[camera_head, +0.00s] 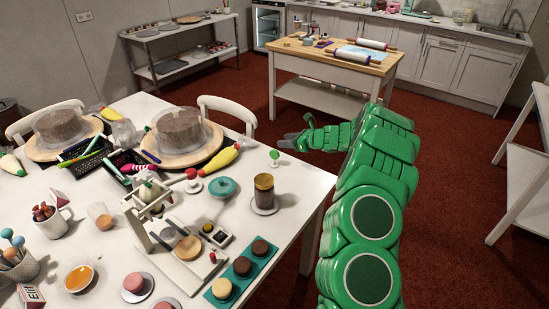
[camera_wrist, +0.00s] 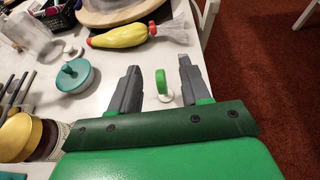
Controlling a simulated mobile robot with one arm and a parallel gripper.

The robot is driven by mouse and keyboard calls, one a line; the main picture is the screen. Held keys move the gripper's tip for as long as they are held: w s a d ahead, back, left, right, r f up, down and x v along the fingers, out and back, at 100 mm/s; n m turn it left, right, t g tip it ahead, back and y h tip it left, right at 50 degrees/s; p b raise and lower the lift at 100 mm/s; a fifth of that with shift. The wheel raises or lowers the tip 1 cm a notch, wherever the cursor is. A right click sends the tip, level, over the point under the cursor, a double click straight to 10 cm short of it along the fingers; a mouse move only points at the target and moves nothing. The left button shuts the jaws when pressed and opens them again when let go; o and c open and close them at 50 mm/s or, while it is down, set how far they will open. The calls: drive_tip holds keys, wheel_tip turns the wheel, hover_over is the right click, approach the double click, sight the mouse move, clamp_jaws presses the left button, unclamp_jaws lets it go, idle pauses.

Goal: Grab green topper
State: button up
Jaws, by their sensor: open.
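The green topper (camera_head: 274,154) is a small upright disc near the right edge of the white table. In the wrist view the topper (camera_wrist: 162,83) shows its green edge above a round white base, and it appears in the gap between my two fingers. My gripper (camera_head: 287,141) is open and empty. In the head view it is just to the right of the topper and a little higher in the picture. In the wrist view the fingers of my gripper (camera_wrist: 159,65) lie on either side of the topper without visible contact. I cannot tell the height gap.
A yellow piping bag (camera_wrist: 118,36) lies beyond the topper, with a teal lidded dish (camera_head: 222,187) to its left. A brown jar (camera_head: 264,190) stands nearer. Cake turntables (camera_head: 208,152) and a white chair (camera_head: 230,108) are behind. Right of the table is open red floor (camera_head: 450,190).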

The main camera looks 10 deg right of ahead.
approach(270, 154)
drive_tip(key=shift+w+a+f, duration=0.1)
drive_tip(key=shift+w+f, duration=0.25)
drive_tip(key=shift+w, duration=0.25)
drive_tip(key=shift+w+a+f, duration=0.1)
drive_tip(key=shift+w+f, duration=0.3)
drive_tip(key=shift+w, duration=0.25)
drive_tip(key=shift+x, duration=1.2)
drive_tip(key=shift+s+a+x, duration=0.15)
drive_tip(key=shift+x, duration=1.2)
drive_tip(key=shift+s+a+x, duration=0.15)
drive_tip(key=shift+x, duration=1.2)
drive_tip(key=shift+c, duration=0.2)
clamp_jaws()
